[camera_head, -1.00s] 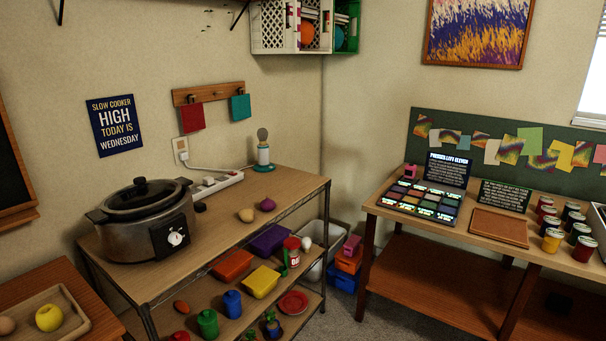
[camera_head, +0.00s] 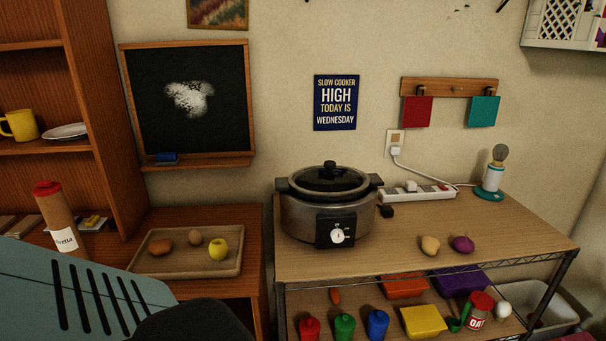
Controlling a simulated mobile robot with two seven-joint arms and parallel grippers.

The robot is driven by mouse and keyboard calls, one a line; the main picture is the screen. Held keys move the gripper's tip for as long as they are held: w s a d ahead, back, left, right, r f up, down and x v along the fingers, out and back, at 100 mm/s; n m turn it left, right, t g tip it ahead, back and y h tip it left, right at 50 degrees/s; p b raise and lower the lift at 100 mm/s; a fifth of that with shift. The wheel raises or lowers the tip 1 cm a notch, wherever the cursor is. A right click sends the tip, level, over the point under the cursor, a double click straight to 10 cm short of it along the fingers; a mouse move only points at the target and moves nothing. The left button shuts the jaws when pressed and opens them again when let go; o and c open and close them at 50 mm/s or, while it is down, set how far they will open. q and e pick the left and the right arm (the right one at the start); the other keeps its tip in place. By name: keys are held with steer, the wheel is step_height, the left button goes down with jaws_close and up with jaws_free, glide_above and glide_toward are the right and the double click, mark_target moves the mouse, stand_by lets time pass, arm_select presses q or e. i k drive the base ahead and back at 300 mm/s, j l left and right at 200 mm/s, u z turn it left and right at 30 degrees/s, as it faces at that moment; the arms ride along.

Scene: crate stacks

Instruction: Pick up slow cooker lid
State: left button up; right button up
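The slow cooker (camera_head: 296,217) stands on the left part of a wooden-topped rack. Its dark glass lid (camera_head: 350,180) with a black knob sits on top of the pot. A dial with a white knob faces forward. Part of my own arm shows at the lower left, to the left of the rack and well apart from the lid. No gripper fingers of either arm are in view.
On the rack top (camera_head: 420,258) are a potato (camera_head: 430,246), a purple onion (camera_head: 463,245), a power strip (camera_head: 418,193) and a lamp (camera_head: 491,180). A wooden tray (camera_head: 160,271) with food lies on the left table. Bare rack top lies in front of the cooker.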

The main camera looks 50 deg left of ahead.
mark_target(328, 179)
steer(key=i+l+u, duration=0.25)
steer(key=u, duration=0.15)
steer(key=i+l+u, duration=0.55)
steer(key=l+u, duration=0.25)
